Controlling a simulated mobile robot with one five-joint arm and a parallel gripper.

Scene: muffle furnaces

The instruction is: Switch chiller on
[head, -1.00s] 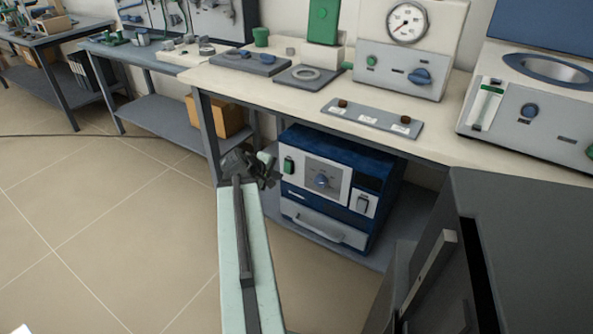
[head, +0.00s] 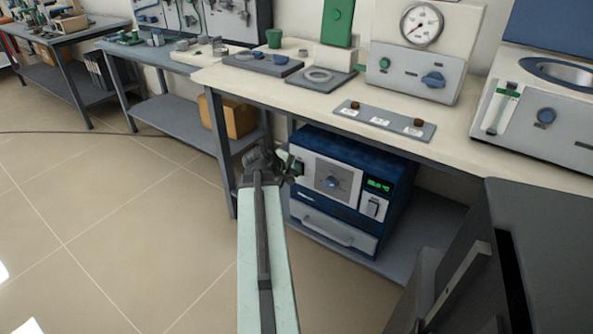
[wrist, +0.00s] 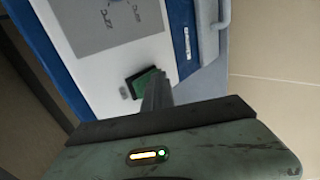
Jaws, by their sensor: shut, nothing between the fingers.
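The chiller (head: 333,243) is a blue box with a white front panel, on the low shelf under the bench. Its display (head: 378,185) is lit with green digits. My gripper (head: 292,168) is shut and empty at the panel's left side, by the green rocker switch. In the wrist view the shut fingertips (wrist: 157,92) are against or just in front of the green rocker (wrist: 144,82), partly hiding it. I cannot tell whether they touch.
A dark open door or cabinet (head: 520,230) stands close at the right.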

